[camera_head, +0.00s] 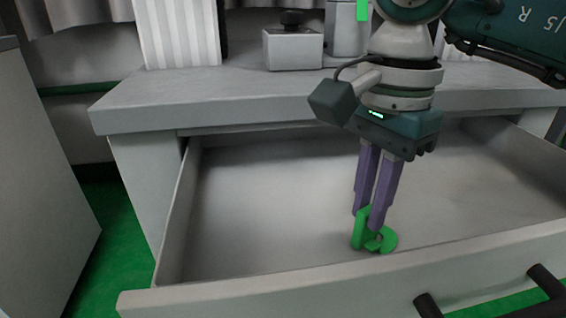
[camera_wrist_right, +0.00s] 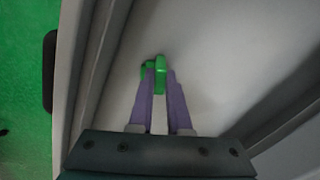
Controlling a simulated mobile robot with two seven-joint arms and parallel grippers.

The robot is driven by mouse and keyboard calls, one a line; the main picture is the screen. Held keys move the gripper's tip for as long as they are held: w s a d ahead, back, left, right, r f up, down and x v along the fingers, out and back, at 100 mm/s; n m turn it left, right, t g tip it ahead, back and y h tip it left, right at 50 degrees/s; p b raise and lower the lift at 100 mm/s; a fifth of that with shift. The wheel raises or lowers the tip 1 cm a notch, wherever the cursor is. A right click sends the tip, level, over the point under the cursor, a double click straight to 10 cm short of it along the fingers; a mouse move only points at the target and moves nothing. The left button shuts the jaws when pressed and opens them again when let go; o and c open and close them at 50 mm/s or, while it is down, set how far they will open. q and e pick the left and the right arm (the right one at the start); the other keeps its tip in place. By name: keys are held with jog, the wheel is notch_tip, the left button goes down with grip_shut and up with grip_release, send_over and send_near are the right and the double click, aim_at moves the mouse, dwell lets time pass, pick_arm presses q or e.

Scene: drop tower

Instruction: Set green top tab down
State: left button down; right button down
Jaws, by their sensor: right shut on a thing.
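The green top tab (camera_head: 384,241) is a small bright green piece with an upright part and a rounded foot. It is low inside the open drawer (camera_head: 270,205), near the drawer's front wall. My right gripper (camera_head: 370,218) points down into the drawer, its purple fingers shut on the tab. The right wrist view shows the green tab (camera_wrist_right: 159,72) at the fingertips, over the pale drawer floor. I cannot tell whether the tab touches the floor. My left gripper is not in view.
The drawer is otherwise empty, with free floor to the left of the gripper. The grey tabletop (camera_head: 210,97) overhangs the drawer's back and carries a grey box (camera_head: 292,48). Black handles (camera_head: 428,306) stick out from the drawer front. A grey cabinet (camera_head: 40,190) stands at the left.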

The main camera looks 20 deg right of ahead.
jog(key=shift+r, duration=0.1)
jog(key=shift+w, duration=0.1)
jog(key=c, duration=0.9)
grip_release()
jog(key=shift+o, duration=0.2)
jog(key=shift+r, duration=0.2)
notch_tip(320, 180, up, 12)
jog(key=p, duration=0.5)
jog(key=shift+f+p, duration=0.2)
jog(key=shift+p, duration=0.15)
